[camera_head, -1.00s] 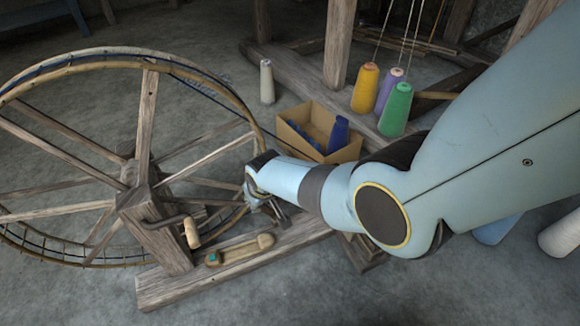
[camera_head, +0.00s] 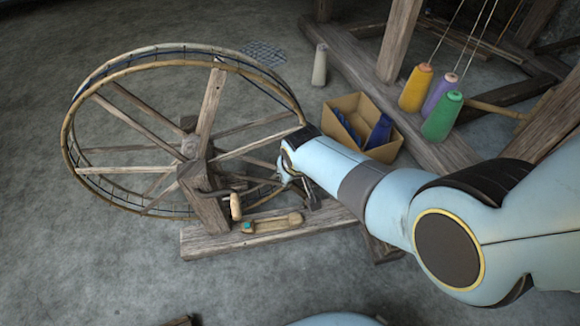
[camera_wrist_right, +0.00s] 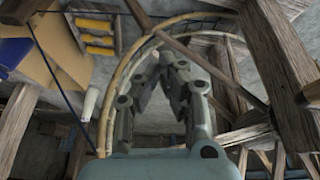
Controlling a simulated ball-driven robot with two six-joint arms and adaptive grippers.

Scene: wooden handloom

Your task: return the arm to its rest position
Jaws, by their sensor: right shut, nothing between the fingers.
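My right arm comes in from the right in the head view. Its gripper (camera_head: 308,196) is over the right end of the spinning wheel's wooden base (camera_head: 220,238), close to the right rim of the big wheel (camera_head: 110,62). It is partly hidden by the wrist. In the right wrist view the two dark fingers (camera_wrist_right: 173,62) meet at their tips and hold nothing. The wheel rim also shows in the wrist view (camera_wrist_right: 118,75), just past the fingers. My left gripper is not in view.
A crank handle (camera_head: 235,206) and a wooden piece with a teal spot (camera_head: 272,223) are left of the gripper. Behind it stand a cardboard box (camera_head: 387,151) with blue items and yellow (camera_head: 415,88), purple and green (camera_head: 442,116) cones by loom beams.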

